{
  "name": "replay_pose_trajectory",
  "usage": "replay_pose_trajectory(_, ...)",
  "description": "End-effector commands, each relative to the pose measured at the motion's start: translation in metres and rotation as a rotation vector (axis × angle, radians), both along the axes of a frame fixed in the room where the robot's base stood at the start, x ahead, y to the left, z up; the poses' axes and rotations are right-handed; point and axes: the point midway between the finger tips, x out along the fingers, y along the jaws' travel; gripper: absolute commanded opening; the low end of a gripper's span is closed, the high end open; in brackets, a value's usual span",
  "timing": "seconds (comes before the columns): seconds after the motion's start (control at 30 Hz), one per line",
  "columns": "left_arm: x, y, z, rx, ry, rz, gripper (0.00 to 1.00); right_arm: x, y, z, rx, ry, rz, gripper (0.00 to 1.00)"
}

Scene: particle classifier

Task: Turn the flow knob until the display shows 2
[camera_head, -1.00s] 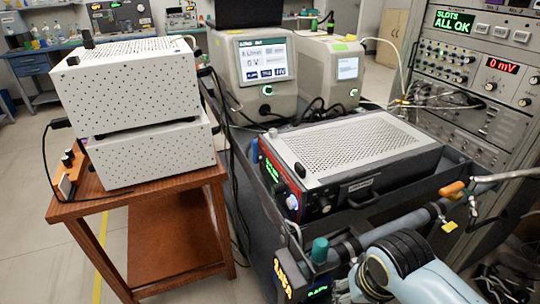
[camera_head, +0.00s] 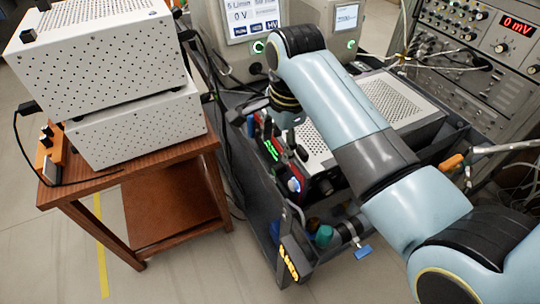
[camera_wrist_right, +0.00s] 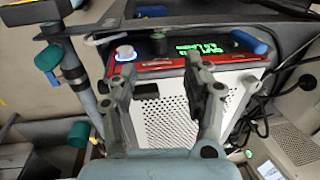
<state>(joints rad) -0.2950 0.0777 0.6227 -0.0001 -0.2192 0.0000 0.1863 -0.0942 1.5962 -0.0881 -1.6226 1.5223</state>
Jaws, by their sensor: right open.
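The white perforated instrument (camera_head: 312,142) has a red-edged front panel with a green-lit display (camera_head: 271,150) and a white, blue-lit knob (camera_head: 294,185). In the right wrist view, that panel shows the white knob (camera_wrist_right: 125,53), a dark knob (camera_wrist_right: 158,42) and the display (camera_wrist_right: 200,47); its text is too blurred to read. I cannot tell which knob sets the flow. My right gripper (camera_head: 255,106) is near the panel's far end. In the right wrist view the gripper (camera_wrist_right: 160,82) is open, its fingers apart with nothing between them. My left gripper is out of view.
A teal knob (camera_head: 323,236) and a yellow-lit display (camera_head: 289,262) are at the cart's near end. Two stacked white boxes (camera_head: 110,80) stand on a wooden table (camera_head: 140,170) at left. Cables hang between table and cart. A rack (camera_head: 480,60) stands at right.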

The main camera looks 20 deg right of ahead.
Motion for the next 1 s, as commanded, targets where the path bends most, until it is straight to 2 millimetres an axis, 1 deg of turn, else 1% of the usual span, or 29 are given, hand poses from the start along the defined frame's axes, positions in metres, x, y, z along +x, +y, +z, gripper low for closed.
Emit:
replay_pose_trajectory(0.17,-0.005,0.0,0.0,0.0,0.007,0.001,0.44,0.003,0.0,-0.027,0.002,0.007,-0.007,0.49)
replay_pose_trajectory(0.3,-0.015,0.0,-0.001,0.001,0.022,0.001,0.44,0.007,0.001,-0.056,0.002,0.006,-0.006,0.49)
replay_pose_trajectory(0.37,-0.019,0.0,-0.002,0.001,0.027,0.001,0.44,0.01,0.001,-0.067,0.002,0.005,-0.006,0.49)
replay_pose_trajectory(0.47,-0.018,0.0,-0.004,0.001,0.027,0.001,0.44,0.012,0.001,-0.083,0.002,0.003,-0.005,0.49)
replay_pose_trajectory(0.53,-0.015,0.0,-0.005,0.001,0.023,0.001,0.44,0.014,0.001,-0.092,0.001,0.003,-0.005,0.49)
replay_pose_trajectory(0.6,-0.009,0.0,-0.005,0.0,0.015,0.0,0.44,0.014,0.001,-0.098,0.001,0.003,-0.005,0.49)
replay_pose_trajectory(0.73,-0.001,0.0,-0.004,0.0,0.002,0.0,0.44,0.015,0.001,-0.103,0.001,0.002,-0.005,0.49)
replay_pose_trajectory(0.97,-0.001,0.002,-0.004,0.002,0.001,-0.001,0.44,0.015,0.001,-0.103,0.001,0.001,-0.005,0.49)
replay_pose_trajectory(1.0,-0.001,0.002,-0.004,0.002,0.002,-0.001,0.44,0.015,0.001,-0.103,0.001,0.001,-0.005,0.44)
